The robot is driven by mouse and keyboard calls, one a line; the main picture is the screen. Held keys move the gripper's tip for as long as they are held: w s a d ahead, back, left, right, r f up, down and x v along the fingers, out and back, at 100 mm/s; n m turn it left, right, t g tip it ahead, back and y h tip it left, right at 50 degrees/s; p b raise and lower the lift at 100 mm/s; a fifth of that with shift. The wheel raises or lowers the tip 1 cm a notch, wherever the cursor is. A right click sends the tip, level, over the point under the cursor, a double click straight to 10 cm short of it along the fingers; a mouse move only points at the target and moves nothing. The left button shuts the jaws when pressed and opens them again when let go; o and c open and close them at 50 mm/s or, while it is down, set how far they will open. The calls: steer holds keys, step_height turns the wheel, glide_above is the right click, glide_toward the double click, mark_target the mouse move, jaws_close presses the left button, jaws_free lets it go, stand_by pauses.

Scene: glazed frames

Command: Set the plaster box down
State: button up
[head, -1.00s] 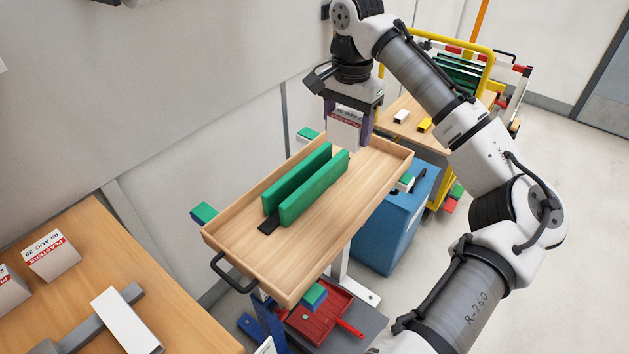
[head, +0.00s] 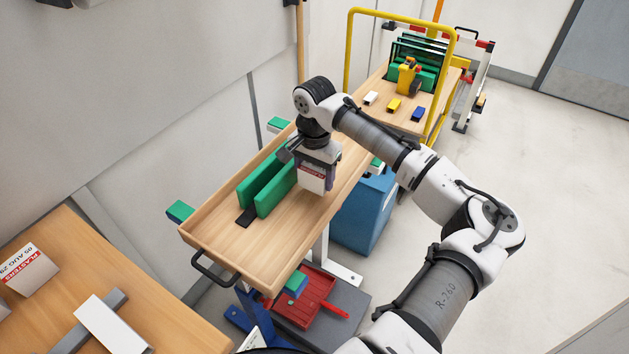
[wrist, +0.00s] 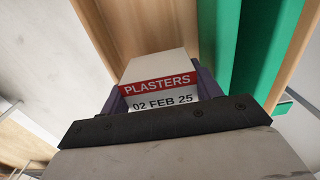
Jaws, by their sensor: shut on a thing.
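The plaster box (head: 311,178) is white with a red band. In the wrist view the box (wrist: 160,75) reads "PLASTERS" and "02 FEB 25". My gripper (head: 314,172) is shut on it, with a purple finger on each side. The box hangs over the wooden tray top of the trolley (head: 285,238), to the right of two upright green boards (head: 270,185). I cannot tell whether its underside touches the tray.
A dark strip (head: 246,217) lies by the boards. Another plaster box (head: 29,268) and a white box (head: 110,325) are on the left table (head: 165,310). A yellow-railed cart (head: 375,119) stands behind. The tray's near end is clear.

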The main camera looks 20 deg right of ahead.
mark_target(315, 183)
steer(key=shift+f, duration=1.55)
steer(key=o, duration=0.7)
steer(key=shift+f, duration=0.15)
step_height(315, 183, up, 12)
steer(key=shift+r+b, duration=0.15)
steer(key=shift+b, duration=0.85)
